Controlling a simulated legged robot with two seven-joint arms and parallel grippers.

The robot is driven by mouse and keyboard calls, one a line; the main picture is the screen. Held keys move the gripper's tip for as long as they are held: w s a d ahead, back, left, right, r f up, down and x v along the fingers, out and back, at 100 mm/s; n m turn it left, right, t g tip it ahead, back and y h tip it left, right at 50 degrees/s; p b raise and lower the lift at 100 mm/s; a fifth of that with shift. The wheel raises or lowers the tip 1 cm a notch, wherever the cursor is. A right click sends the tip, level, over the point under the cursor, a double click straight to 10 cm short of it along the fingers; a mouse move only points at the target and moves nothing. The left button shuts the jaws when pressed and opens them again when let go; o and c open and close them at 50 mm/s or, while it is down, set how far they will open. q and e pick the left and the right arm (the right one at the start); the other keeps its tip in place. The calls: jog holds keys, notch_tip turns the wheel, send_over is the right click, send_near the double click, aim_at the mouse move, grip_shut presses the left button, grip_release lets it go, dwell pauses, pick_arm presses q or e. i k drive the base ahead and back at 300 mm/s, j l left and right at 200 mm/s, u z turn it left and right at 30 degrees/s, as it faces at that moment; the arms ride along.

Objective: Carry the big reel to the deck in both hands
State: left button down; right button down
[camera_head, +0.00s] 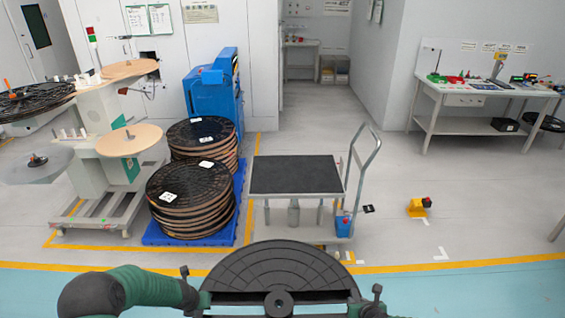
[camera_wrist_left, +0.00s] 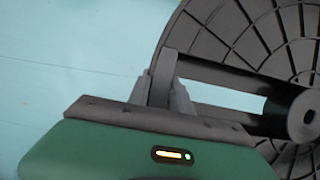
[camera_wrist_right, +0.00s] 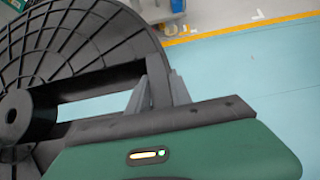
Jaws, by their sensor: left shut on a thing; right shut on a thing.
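The big reel (camera_head: 277,262), a dark grey spoked disc with a central hub and slots, is at the bottom centre of the head view, in front of my body. My left gripper (camera_wrist_left: 170,82) is shut on the reel's slotted part at its left side. My right gripper (camera_wrist_right: 160,85) is shut on the reel at its right side. The reel also shows in the left wrist view (camera_wrist_left: 225,40) and the right wrist view (camera_wrist_right: 75,35). A cart with a black flat deck (camera_head: 295,174) stands ahead, just beyond the reel; the deck is bare.
Stacked black reels (camera_head: 190,190) stand on a blue pallet (camera_head: 160,236) left of the cart. A rewind machine (camera_head: 97,175) with round plates stands further left. A small yellow device (camera_head: 418,209) lies on the floor right of the cart's handle (camera_head: 366,165). A white workbench (camera_head: 480,92) is at back right.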

aim_at(295, 172)
jog(key=i, duration=1.25)
jog(key=i+j+z, duration=0.1)
jog(key=i, duration=0.75)
jog(key=i+j+z, duration=0.5)
jog(key=i+z, duration=0.15)
jog(key=i, duration=0.2)
jog(key=i+j+u, duration=0.25)
jog(key=i+l, duration=0.1)
